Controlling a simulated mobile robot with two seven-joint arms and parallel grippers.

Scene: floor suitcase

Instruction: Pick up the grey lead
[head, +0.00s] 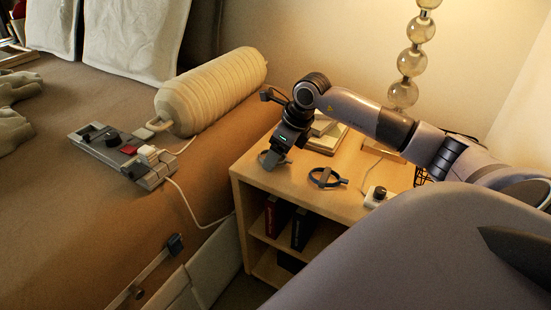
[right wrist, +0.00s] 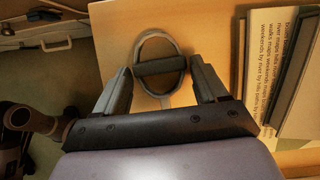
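The grey lead (right wrist: 174,44) is a coiled oval loop with a dark band across its middle and a short tail. It lies on the wooden top of a small shelf unit, near its left edge, and shows partly hidden under the gripper in the head view (head: 265,156). My right gripper (right wrist: 160,66) is open, its two fingers on either side of the loop's lower half; I cannot tell if they touch it. In the head view, my right gripper (head: 274,155) points down over the loop. My left gripper is not in view.
A second, darker loop (head: 313,178) lies just right on the shelf top (head: 345,205), with a small box with a black knob (head: 376,195) farther right. A booklet (right wrist: 265,50) lies beside the lead. A bed with a grey control panel (head: 105,142) stands left.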

